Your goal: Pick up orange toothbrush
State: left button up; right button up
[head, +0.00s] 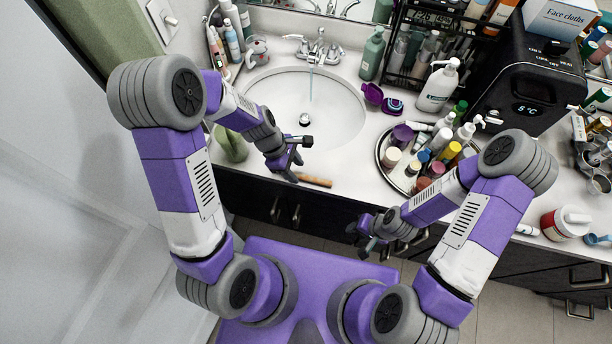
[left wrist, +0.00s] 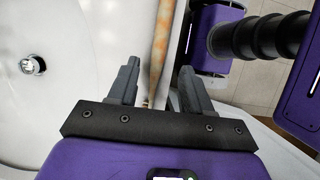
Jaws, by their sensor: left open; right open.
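A thin orange-brown handle, which looks like the orange toothbrush (head: 315,182), lies at the front edge of the white counter below the sink. In the left wrist view the toothbrush (left wrist: 161,42) runs between the two fingers, with its near end low between them; its bristles cannot be made out. My left gripper (head: 297,161) is open just left of and above the handle in the head view. It also shows open in the left wrist view (left wrist: 157,82), fingers on either side of the handle. My right gripper (head: 361,240) is open and empty, in front of the counter.
The sink (head: 335,120) has its tap running. A round tray (head: 386,172) crowded with bottles stands to the right. A white pump bottle (head: 437,88), a purple open case (head: 373,94) and a black appliance (head: 525,85) stand behind it. Counter around the handle is clear.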

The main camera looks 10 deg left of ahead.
aim_at(301, 175)
pick_arm(q)
jog(key=x, duration=0.3)
jog(key=shift+w, duration=0.2)
grip_shut()
jog(key=shift+r, duration=0.15)
